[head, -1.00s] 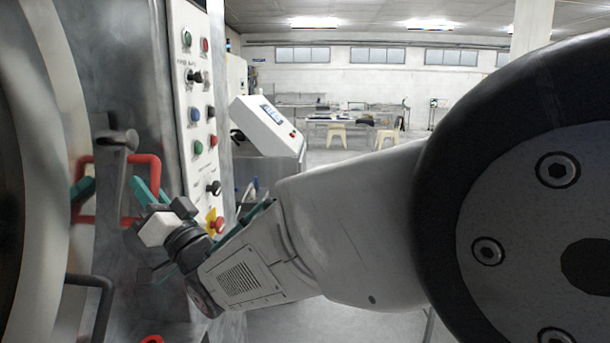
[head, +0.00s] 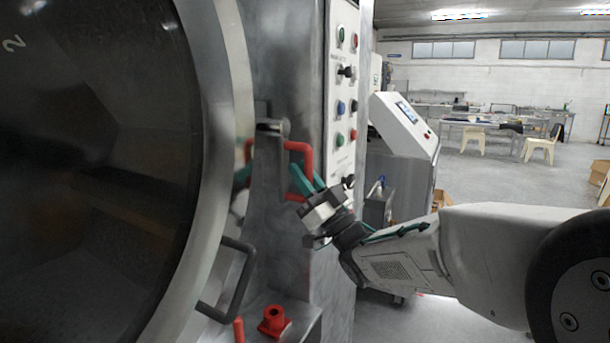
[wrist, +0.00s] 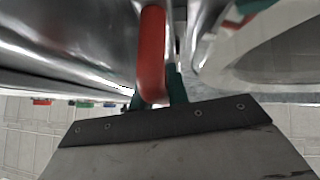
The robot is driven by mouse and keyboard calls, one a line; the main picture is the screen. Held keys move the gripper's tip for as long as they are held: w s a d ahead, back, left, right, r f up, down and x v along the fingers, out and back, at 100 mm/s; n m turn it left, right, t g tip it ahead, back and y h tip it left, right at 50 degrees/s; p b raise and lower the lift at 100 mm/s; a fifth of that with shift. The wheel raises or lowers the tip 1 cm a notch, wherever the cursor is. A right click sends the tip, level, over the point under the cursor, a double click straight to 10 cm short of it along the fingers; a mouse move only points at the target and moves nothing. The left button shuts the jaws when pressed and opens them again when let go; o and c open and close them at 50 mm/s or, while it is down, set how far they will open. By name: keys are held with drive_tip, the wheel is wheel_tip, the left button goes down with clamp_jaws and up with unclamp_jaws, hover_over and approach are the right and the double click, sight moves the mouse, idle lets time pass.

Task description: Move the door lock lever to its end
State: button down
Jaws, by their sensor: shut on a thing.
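The door lock lever is a red looped handle (head: 306,165) on the machine's steel front, beside the round door (head: 100,150). My gripper (head: 300,184) has green fingers and reaches the red handle from the lower right. Its fingers are closed on the handle's lower part. In the wrist view the red handle (wrist: 151,60) runs down between the green fingers, which show on both sides of it. The fingertips are partly hidden by the handle and the gripper body.
A grey bent door handle (head: 238,280) sticks out below the lever. A red fitting (head: 273,321) sits on a ledge at the bottom. A control panel with buttons (head: 342,90) stands right of the lever, close to my wrist.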

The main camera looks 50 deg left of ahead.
drive_tip(key=c, duration=1.4)
unclamp_jaws()
drive_tip(key=shift+a, duration=0.1)
drive_tip(key=shift+o, duration=0.2)
drive_tip(key=v, duration=0.7)
drive_tip(key=shift+d+f, duration=0.25)
drive_tip(key=shift+d, duration=0.05)
drive_tip(key=shift+w, duration=0.15)
